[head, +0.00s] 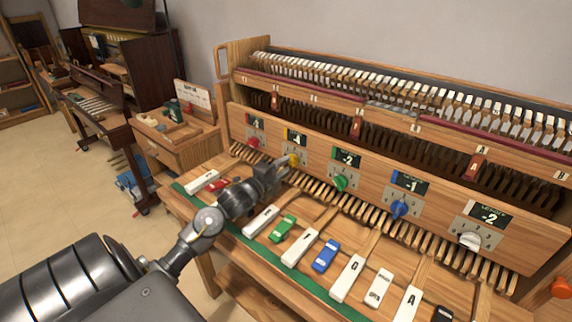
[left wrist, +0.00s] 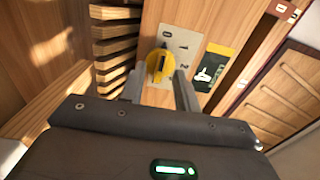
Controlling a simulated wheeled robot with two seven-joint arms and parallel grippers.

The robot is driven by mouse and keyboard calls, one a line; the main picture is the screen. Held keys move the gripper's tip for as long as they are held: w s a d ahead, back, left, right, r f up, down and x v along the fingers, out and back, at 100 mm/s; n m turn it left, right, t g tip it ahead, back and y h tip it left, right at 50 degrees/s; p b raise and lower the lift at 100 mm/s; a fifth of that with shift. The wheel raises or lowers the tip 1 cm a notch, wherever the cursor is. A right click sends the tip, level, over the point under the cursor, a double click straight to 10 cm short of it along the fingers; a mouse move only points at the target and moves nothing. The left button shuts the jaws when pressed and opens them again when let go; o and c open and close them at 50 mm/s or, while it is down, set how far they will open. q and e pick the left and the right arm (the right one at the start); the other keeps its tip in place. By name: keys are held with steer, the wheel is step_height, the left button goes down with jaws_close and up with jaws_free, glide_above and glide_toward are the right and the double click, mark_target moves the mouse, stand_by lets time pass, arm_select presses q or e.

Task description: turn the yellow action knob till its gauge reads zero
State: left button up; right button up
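The yellow knob (head: 293,160) sits on the wooden front panel, second from the left, below a small dark gauge (head: 296,139) that appears to read -4. In the left wrist view the yellow knob (left wrist: 160,64) is just ahead of the fingertips, its dial plate (left wrist: 183,45) and gauge (left wrist: 209,70) beside it. My left gripper (head: 283,171) is at the knob, covering part of its plate. In the wrist view its fingers (left wrist: 159,82) are apart, one on each side of the knob's near edge; I cannot tell whether they touch it. My right gripper is out of view.
Red (head: 253,142), green (head: 341,182), blue (head: 400,208) and white (head: 470,240) knobs share the panel (head: 371,182). Wooden slats run below it, and large keys (head: 347,277) lie in front. A small side cabinet (head: 176,142) stands to the left, with open floor beyond.

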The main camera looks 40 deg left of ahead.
arm_select(q)
steer(key=shift+w, duration=0.65)
jaws_close()
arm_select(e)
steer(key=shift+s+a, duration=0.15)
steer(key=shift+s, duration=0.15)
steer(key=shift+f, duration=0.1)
